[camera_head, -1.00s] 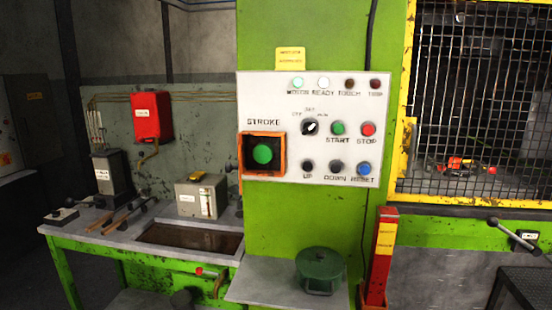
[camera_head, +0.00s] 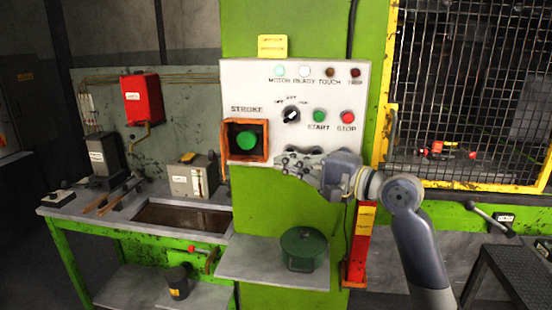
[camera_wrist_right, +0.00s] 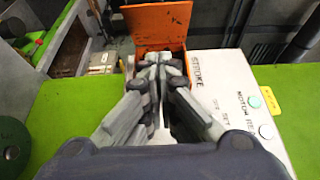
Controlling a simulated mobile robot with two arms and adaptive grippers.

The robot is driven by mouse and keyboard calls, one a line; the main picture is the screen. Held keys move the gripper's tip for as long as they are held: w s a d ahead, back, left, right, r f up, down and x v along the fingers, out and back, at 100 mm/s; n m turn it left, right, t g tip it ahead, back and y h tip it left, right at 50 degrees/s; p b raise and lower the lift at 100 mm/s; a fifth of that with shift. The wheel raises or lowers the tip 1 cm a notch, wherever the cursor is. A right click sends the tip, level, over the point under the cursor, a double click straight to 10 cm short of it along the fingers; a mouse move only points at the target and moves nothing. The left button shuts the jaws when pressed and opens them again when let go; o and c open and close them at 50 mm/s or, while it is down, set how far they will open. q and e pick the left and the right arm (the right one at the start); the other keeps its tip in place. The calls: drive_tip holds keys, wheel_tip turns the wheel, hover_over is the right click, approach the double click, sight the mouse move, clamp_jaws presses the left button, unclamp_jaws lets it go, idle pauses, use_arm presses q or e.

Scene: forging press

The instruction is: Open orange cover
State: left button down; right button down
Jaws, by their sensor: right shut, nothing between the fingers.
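The orange cover (camera_head: 224,150) is a flap at the left side of the orange box frame (camera_head: 266,142) on the white control panel. It stands swung out from the panel, seen nearly edge-on, and the green button (camera_head: 247,140) shows uncovered inside the frame. In the right wrist view the cover (camera_wrist_right: 160,22) shows as a raised orange plate at the far side of the box. My right gripper (camera_head: 282,162) is shut and empty, just right of the box's lower right corner. In the wrist view its fingertips (camera_wrist_right: 160,66) overlap the box and hide the button. Whether they touch it cannot be told.
The white panel (camera_head: 240,80) carries lamps, a selector knob (camera_head: 291,115), and START (camera_head: 320,116) and STOP (camera_head: 348,117) buttons; my gripper hides the lower buttons. A green lidded pot (camera_head: 303,248) stands on the shelf below. A yellow-framed mesh guard (camera_head: 470,90) is at right.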

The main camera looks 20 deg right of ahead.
drive_tip(key=w+a+p, duration=0.4)
drive_tip(key=w+a, duration=0.4)
drive_tip(key=shift+p, duration=0.4)
drive_tip(key=shift+w+f, duration=0.1)
drive_tip(key=shift+a, duration=0.1)
